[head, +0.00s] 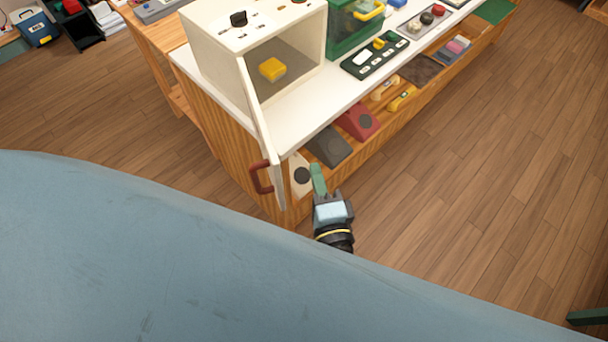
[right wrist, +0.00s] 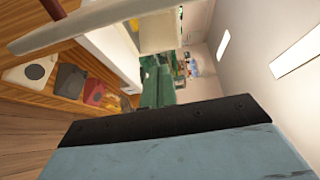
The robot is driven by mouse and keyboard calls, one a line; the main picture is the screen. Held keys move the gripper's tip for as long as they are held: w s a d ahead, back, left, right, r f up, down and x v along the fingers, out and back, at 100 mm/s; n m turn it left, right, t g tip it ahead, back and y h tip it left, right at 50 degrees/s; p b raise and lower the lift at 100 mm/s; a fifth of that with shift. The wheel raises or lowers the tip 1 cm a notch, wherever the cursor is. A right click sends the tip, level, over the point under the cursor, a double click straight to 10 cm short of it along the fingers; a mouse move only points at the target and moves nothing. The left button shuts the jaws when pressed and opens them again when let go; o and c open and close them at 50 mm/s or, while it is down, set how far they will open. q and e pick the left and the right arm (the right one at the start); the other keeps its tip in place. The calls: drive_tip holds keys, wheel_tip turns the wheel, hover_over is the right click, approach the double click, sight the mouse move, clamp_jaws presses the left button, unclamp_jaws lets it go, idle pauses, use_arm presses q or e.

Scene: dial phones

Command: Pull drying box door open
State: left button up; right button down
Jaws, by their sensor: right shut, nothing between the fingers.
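The white drying box (head: 215,32) stands on the near end of the white-topped bench. Its door (head: 262,125) is wide open, swung out toward me past the bench edge and seen nearly edge-on. The red-brown handle (head: 261,178) is on the door's left face, low in the picture. A yellow block (head: 272,69) sits inside the box. My right gripper (head: 319,182) is shut and empty, to the right of the door on its inner side, apart from the handle. A pale bar, likely the door's edge, crosses the right wrist view (right wrist: 95,27). My left gripper is not in view.
The bench's lower shelf holds a white phone (head: 301,174), a grey one (head: 329,147) and a red one (head: 359,121). A green box (head: 352,32) and a dark button panel (head: 375,55) are on the bench top. The wooden floor (head: 480,180) at right is clear.

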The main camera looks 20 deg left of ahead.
drive_tip(key=s+a+v, duration=0.1)
drive_tip(key=v, duration=0.8)
drive_tip(key=s+d+f+n+g+h+b, duration=0.1)
drive_tip(key=d+f+n+g, duration=0.2)
drive_tip(key=f, duration=0.7)
drive_tip(key=s+d+f+n+g+h+b, duration=0.15)
drive_tip(key=d+f, duration=0.35)
drive_tip(key=f, duration=0.5)
drive_tip(key=s+d+f+n+g+h+b, duration=0.1)
drive_tip(key=d+f+n+g+h, duration=0.2)
drive_tip(key=f, duration=0.7)
drive_tip(key=s+d+f+n+g+h+b, duration=0.1)
drive_tip(key=s+d+f+n+g+h, duration=0.3)
drive_tip(key=s+d+f, duration=1.3)
drive_tip(key=shift+s+d+f+n+g+b, duration=0.35)
drive_tip(key=shift+d+f+n+g, duration=0.2)
drive_tip(key=shift+d+n+g, duration=0.65)
